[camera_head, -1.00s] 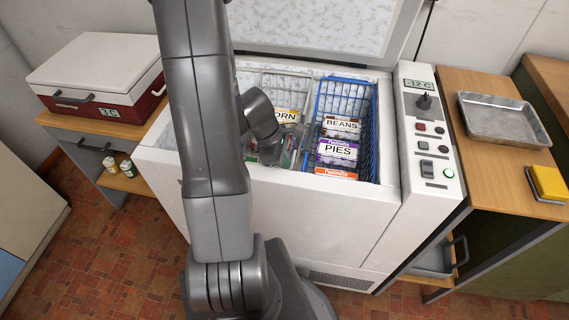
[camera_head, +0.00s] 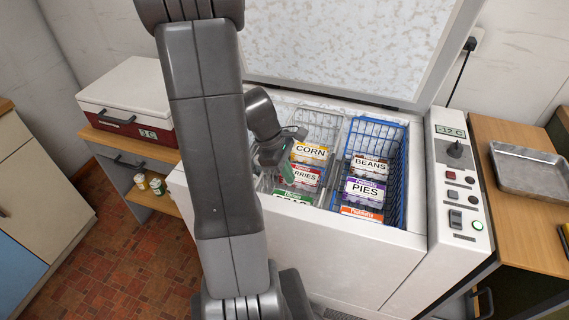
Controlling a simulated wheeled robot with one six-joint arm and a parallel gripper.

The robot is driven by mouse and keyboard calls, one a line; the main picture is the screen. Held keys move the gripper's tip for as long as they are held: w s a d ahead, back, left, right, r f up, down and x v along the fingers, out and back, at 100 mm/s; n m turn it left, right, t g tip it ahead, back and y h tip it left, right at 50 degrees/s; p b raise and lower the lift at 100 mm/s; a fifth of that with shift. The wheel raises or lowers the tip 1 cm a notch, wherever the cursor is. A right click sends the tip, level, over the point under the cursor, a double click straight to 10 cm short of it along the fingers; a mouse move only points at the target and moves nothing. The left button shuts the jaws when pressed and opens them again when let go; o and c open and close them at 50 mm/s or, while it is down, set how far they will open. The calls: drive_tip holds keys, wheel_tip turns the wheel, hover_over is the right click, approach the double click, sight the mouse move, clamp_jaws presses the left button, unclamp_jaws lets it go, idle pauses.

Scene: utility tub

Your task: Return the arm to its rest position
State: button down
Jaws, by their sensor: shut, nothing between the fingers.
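My gripper (camera_head: 280,170) hangs over the left part of the open chest freezer (camera_head: 350,258), above the left wire basket. Its fingers point down and are shut, with nothing seen between them. They are close to the berries box (camera_head: 306,176), and I cannot tell whether they touch it. My arm rises from the bottom of the picture, left of the freezer, and hides part of the freezer's left side. The left basket also holds a corn box (camera_head: 311,152) and a green-labelled box (camera_head: 292,197), partly cut off by the freezer's front wall.
The blue wire basket (camera_head: 402,165) holds beans (camera_head: 370,166), pies (camera_head: 365,190) and an orange-labelled box (camera_head: 361,213). The raised lid (camera_head: 360,45) stands behind. A control panel (camera_head: 458,185) and metal tray (camera_head: 535,170) are right. A red-and-white cooler (camera_head: 130,100) is left.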

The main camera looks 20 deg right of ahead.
idle(0.3)
drive_tip(key=b+x, duration=0.2)
drive_tip(key=x, duration=0.8)
drive_tip(key=shift+s+d+f+b, duration=0.1)
drive_tip(key=shift+s+f+b, duration=0.1)
drive_tip(key=shift+f+b, duration=0.1)
drive_tip(key=d, duration=0.1)
drive_tip(key=s+d, duration=0.2)
drive_tip(key=shift+d+r, duration=0.15)
drive_tip(key=shift+r, duration=0.2)
drive_tip(key=shift+w+a, duration=0.4)
drive_tip(key=shift+a, duration=0.2)
